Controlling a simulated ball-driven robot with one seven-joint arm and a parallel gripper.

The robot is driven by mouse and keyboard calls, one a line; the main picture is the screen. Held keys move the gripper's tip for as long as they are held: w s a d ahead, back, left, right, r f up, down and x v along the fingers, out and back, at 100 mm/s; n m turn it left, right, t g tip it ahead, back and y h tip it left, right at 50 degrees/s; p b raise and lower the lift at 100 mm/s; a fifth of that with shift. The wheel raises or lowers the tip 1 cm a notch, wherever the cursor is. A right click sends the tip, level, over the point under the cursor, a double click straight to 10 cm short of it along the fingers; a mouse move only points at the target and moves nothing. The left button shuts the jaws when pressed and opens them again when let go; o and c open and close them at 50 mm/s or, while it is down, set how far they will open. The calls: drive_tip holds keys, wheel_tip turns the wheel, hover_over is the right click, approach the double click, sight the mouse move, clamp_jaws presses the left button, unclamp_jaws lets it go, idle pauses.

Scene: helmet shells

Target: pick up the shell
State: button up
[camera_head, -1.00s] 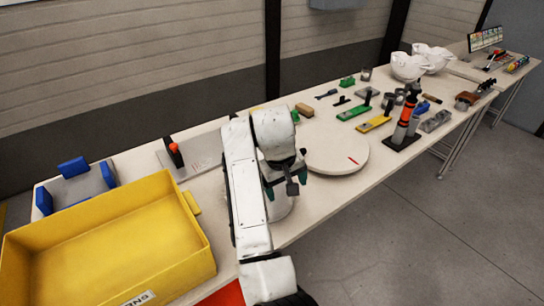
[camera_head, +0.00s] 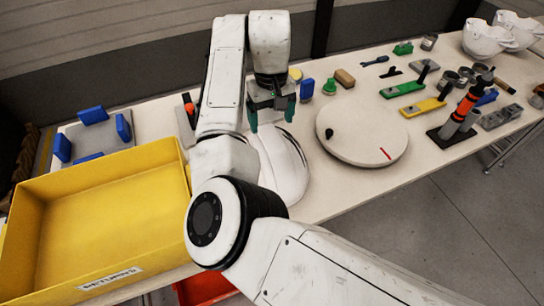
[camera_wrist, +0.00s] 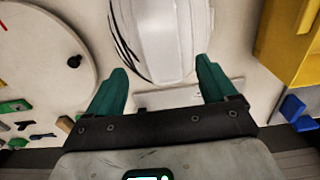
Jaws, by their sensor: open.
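A smooth white shell (camera_head: 284,172) lies on the table between the yellow bin and the round turntable, partly hidden behind my arm. My gripper (camera_head: 272,116) is open and empty, with its green fingers pointing down over the far end of the shell. In the wrist view the same shell (camera_wrist: 172,35) appears at the top centre, ahead of the gap between my two spread fingers (camera_wrist: 160,78). I cannot tell whether the fingers touch it. Two more white shells (camera_head: 486,40) stand at the far right of the table.
A yellow bin (camera_head: 165,155) stands left of the shell. A round white turntable (camera_head: 355,150) with a red mark is to its right. A blue-and-grey fixture (camera_head: 92,135) is at the left. Tools, including an orange-and-black upright one (camera_head: 468,102), occupy the right side.

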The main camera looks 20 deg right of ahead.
sight(271, 137)
drive_tip(key=shift+s+a+f+p, duration=0.15)
drive_tip(key=shift+f+p, duration=0.45)
drive_tip(key=shift+f, duration=2.15)
clamp_jaws()
